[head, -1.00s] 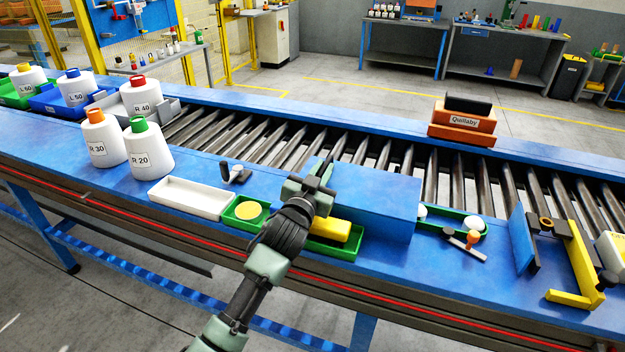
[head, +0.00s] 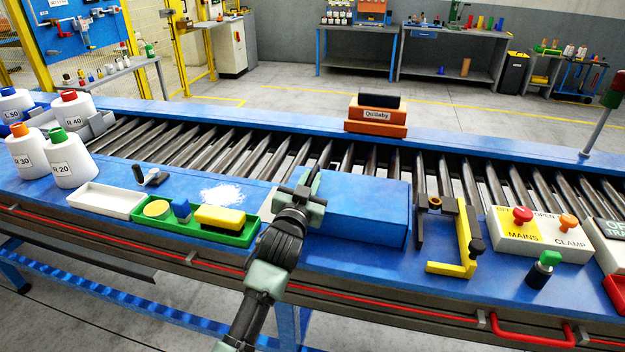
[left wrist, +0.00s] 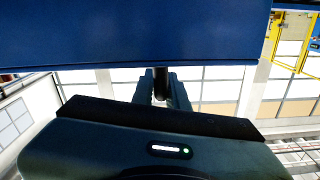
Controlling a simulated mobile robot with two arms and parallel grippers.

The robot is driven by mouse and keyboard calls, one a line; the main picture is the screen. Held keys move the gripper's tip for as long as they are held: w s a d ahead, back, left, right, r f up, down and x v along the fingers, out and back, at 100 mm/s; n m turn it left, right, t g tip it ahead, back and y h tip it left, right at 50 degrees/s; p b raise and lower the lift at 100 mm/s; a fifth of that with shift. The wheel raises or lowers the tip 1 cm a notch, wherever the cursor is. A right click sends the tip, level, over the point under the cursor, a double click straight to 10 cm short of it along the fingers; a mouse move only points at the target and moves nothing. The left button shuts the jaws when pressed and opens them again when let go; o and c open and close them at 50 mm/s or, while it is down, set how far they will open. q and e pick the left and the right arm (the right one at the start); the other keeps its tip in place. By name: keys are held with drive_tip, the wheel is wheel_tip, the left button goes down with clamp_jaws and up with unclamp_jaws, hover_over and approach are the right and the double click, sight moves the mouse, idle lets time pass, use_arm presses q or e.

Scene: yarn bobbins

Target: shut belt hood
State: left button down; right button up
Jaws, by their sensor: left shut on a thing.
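The belt hood (head: 365,205) is a blue box on the blue table beside the roller belt. Its right end is up against the dark post of the yellow clamp frame (head: 466,240), with no clear gap visible. My left gripper (head: 312,184) is at the hood's left end, shut on its handle. In the left wrist view, the fingers (left wrist: 161,88) close around a dark bar, the hood handle (left wrist: 160,80), below the blue hood face (left wrist: 150,35). What lies under the hood is hidden. My right gripper is not in view.
Left of the hood are a green tray (head: 237,238) with a yellow block, a white tray (head: 95,200), a white powdery patch (head: 222,194) and several bobbins (head: 75,165). To the right is a control box (head: 540,238) with red and orange buttons. An orange Quillaby block (head: 376,117) sits behind.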

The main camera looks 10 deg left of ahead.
use_arm(q)
drive_tip(key=shift+d+r, duration=0.1)
drive_tip(key=shift+d, duration=0.05)
drive_tip(key=c, duration=1.5)
unclamp_jaws()
drive_tip(key=shift+o, duration=0.2)
drive_tip(key=shift+d, duration=0.1)
drive_tip(key=shift+s, duration=0.2)
drive_tip(key=s+b, duration=0.2)
drive_tip(key=s, duration=0.5)
drive_tip(key=shift+s, duration=0.15)
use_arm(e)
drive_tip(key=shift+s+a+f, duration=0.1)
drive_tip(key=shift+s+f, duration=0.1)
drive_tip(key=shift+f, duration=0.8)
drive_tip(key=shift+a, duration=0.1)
